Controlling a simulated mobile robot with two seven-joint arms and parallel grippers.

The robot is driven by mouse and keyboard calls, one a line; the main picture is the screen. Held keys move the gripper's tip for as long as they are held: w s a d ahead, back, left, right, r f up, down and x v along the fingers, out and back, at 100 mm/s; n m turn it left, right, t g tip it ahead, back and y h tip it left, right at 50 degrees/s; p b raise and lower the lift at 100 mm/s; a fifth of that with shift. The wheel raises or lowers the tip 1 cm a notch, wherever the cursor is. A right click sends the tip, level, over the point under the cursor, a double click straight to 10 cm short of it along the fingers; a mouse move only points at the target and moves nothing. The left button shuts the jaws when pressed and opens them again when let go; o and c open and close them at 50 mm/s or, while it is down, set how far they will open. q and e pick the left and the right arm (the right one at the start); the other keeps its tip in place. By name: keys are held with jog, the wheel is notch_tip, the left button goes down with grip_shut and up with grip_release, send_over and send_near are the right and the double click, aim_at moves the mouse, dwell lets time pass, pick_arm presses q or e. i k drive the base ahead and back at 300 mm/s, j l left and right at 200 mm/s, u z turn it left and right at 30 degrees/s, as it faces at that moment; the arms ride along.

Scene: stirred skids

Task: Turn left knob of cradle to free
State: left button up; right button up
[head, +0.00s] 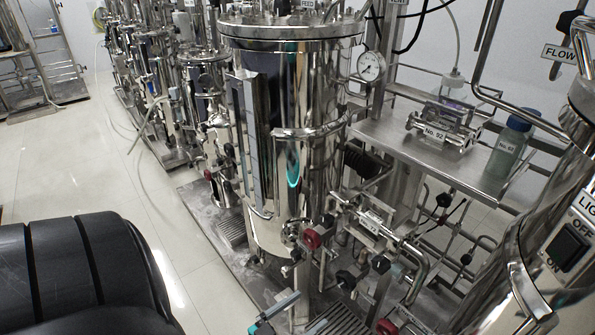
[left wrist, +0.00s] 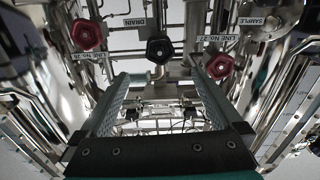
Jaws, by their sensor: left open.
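A metal cradle-like fixture (head: 445,122) with a "No. 92" label sits on the steel shelf in the head view. Small metal ends stick out at its sides; I cannot tell which is its left knob or how it is set. My left gripper (head: 278,307) shows at the bottom edge of the head view, low in front of the big tank and well away from this fixture. In the left wrist view its two fingers (left wrist: 160,78) stand wide apart with nothing gripped. Beyond them are a black knob (left wrist: 160,50) and a red knob (left wrist: 220,66). My right gripper is not in view.
The polished tank (head: 300,90) fills the middle, with pipes and red valve knobs (head: 312,238) low down. A capped bottle (head: 508,145) stands on the steel shelf (head: 395,140). Another shiny vessel (head: 545,240) is close on the right. Open floor (head: 90,165) lies left.

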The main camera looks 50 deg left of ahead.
aim_at(326, 221)
jog(key=u, duration=1.35)
